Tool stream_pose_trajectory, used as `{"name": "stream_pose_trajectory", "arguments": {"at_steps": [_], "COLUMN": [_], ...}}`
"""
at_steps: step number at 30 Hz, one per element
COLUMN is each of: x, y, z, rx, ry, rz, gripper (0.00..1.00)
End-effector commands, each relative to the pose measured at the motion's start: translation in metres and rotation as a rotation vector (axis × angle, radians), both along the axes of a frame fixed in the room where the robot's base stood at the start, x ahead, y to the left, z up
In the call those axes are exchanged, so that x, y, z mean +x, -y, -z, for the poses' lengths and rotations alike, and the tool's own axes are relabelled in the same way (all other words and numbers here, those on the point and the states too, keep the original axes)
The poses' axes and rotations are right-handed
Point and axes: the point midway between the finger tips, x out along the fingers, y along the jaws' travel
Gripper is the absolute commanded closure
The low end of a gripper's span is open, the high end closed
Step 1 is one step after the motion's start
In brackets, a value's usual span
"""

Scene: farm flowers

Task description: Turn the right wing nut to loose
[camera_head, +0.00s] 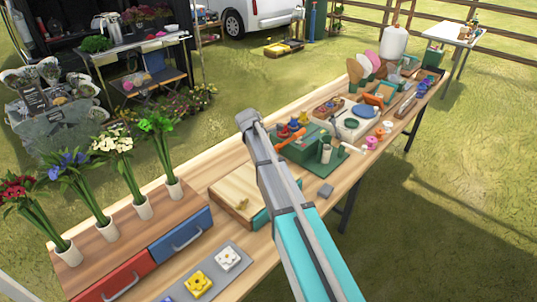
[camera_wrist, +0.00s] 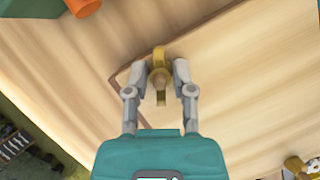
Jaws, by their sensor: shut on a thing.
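A brass wing nut (camera_wrist: 160,77) stands near a corner of the pale wooden board (camera_wrist: 235,75) in the wrist view. Its wings point up and down in the picture. My gripper (camera_wrist: 160,72) is closed around it, with one grey finger on its left and one on its right. A second yellow-brown piece, perhaps the other wing nut (camera_wrist: 295,166), shows at the lower right edge, partly cut off. In the head view the board (camera_head: 236,184) lies on the table, and my arm hides its right part and my fingertips.
In the head view, a drawer unit with flower vases (camera_head: 145,210) stands left of the board. A grey strip with flower-shaped pieces (camera_head: 225,262) lies in front.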

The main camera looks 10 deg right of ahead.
Motion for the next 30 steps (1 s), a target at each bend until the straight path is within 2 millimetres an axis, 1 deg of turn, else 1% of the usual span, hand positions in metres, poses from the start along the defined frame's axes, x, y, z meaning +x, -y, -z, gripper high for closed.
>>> {"name": "stream_pose_trajectory", "arguments": {"at_steps": [6, 15, 21, 30], "x": [0.0002, 0.0012, 0.0019, 0.0024], "y": [-0.0001, -0.0001, -0.0002, -0.0004], "z": [0.0003, 0.0002, 0.0002, 0.0001], "rx": [0.002, 0.002, 0.002, 0.002], "ry": [0.004, 0.006, 0.005, 0.005], "rz": [-0.202, -0.408, -0.474, -0.494], "gripper": [1.0, 1.0, 1.0, 1.0]}}
